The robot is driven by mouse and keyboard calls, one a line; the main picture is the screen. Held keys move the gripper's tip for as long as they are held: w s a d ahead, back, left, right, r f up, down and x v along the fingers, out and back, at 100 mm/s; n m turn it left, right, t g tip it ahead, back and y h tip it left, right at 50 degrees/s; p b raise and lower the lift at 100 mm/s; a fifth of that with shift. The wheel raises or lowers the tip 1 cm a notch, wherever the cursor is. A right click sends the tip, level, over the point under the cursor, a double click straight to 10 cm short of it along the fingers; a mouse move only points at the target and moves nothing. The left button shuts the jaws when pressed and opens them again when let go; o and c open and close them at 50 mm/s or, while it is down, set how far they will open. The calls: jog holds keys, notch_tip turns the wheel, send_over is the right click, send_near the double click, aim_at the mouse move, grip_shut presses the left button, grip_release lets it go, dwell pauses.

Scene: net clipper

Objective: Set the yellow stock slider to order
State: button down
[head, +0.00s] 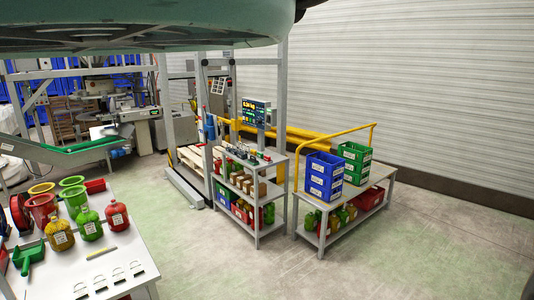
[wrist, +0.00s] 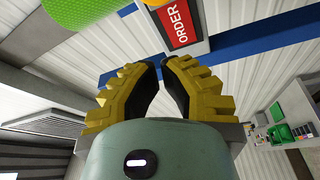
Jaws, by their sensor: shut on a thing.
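In the wrist view, my gripper (wrist: 161,66) has yellow ribbed fingers with dark inner pads, their tips drawn close together. A red sign reading ORDER (wrist: 181,22), with a pale border, is just beyond the fingertips. My gripper is shut, on what seems to be the yellow stock slider. The held part is hidden or cannot be told apart from the yellow fingers. In the head view I cannot make out my gripper or the slider.
In the wrist view, a green surface (wrist: 76,12) is at top left and a blue strip (wrist: 262,37) crosses behind. In the head view, a grey shelf rack (head: 252,178) stands mid-room beside a bench with blue crates (head: 324,176). Clear floor (head: 420,250) lies at right.

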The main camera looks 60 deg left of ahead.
jog(key=b+v, duration=0.4)
jog(key=v, duration=0.2)
jog(key=shift+a, duration=0.25)
jog(key=shift+f, duration=0.1)
dwell(0.4)
